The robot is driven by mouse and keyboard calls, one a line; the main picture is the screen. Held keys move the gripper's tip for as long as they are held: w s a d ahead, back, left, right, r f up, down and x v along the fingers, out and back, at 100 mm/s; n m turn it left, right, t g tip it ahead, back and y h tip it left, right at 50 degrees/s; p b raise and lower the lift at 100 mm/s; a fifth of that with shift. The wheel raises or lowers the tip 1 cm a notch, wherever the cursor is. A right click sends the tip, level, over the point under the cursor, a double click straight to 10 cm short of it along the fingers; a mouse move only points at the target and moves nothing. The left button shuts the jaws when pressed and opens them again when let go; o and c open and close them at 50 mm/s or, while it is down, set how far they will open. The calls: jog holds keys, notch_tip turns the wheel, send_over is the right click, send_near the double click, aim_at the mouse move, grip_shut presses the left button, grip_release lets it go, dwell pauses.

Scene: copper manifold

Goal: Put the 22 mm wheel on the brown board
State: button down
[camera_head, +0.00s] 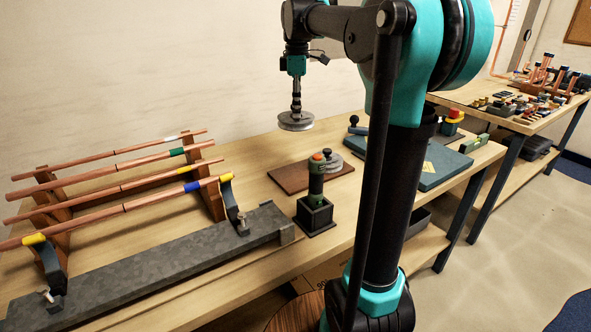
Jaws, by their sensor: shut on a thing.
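My gripper (296,101) hangs from the arm at the upper middle and is shut on a grey, round metal wheel (296,121). The wheel is held flat, with clear air below it. Its size marking cannot be read, so I cannot tell that it is the 22 mm one. The brown board (289,180) lies on the wooden table, below and slightly to the right of the held wheel. Grey discs (334,158) sit at the board's right part, partly hidden behind a green post.
The green post (316,180) with an orange-red top stands in front of the board. A rack (211,185) with several copper tubes and a grey bench beam (150,262) are on the left. A blue-grey case (432,168) lies right. The board's left part is bare.

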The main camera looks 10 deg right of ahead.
notch_tip(320, 180, down, 19)
jog(key=shift+r, duration=0.2)
dwell(0.3)
jog(key=c, duration=1.1)
grip_release()
jog(key=shift+f, duration=0.15)
jog(key=shift+c, duration=0.2)
notch_tip(320, 180, up, 12)
